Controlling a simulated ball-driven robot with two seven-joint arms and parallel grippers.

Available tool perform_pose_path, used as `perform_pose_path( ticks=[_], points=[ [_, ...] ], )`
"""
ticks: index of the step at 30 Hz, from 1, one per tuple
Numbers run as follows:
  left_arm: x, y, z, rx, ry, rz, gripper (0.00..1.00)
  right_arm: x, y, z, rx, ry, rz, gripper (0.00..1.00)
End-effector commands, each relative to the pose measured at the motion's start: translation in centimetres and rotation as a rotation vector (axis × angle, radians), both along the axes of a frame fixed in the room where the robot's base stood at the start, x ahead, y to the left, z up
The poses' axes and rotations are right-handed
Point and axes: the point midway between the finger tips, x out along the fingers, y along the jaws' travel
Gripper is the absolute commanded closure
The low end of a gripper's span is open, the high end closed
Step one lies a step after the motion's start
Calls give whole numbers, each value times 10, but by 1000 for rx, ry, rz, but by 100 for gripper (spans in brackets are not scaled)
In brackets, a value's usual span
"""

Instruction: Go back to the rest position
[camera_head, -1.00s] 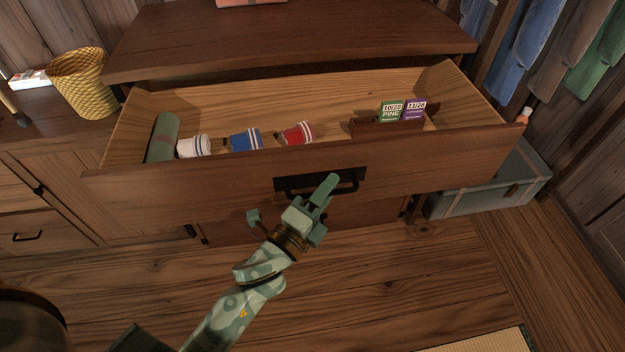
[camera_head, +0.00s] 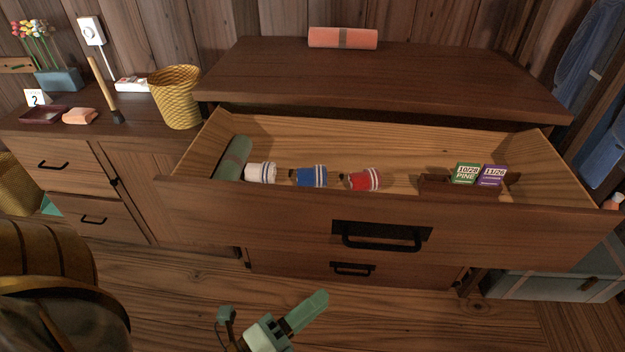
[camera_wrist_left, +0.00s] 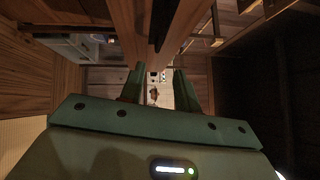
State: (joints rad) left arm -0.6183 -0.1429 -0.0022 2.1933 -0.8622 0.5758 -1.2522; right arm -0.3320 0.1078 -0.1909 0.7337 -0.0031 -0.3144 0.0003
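My left gripper (camera_head: 270,310) is at the bottom of the head view, in front of the chest and below the open drawer (camera_head: 300,218). Its fingers are apart with nothing between them; the left wrist view shows the same spread fingers (camera_wrist_left: 160,88). It is clear of the black drawer handle (camera_head: 380,240). The drawer holds a green roll (camera_head: 232,158), white (camera_head: 261,172), blue (camera_head: 312,176) and red (camera_head: 365,180) striped items, and a small wooden holder (camera_head: 445,187) with green (camera_head: 466,173) and purple (camera_head: 492,176) cards. My right gripper is not in view.
The drawer juts out from the dark chest (camera_head: 390,85), which has a pink roll (camera_head: 343,38) on top. A yellow basket (camera_head: 175,97) stands on the left cabinet. A blue-grey trunk (camera_head: 550,285) sits at the right. Wooden floor (camera_head: 180,300) is free in front.

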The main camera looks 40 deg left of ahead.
Motion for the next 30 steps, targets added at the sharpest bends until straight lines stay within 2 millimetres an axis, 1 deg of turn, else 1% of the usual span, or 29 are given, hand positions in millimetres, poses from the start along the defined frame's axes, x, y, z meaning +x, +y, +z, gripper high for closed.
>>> perform_pose_path(
  ticks=[15,19,22,25,28,30],
  points=[
    [0,0,0,0,1,0,68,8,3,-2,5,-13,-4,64],
    [3,6,-5,-21,44,26,68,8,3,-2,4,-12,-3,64],
    [9,23,-18,-88,162,100,68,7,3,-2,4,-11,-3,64],
    [12,47,-39,-205,344,228,68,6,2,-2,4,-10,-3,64],
    [3,70,-64,-335,545,383,68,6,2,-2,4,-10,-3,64],
    [-8,82,-78,-410,664,486,68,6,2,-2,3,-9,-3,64]
  ],
)
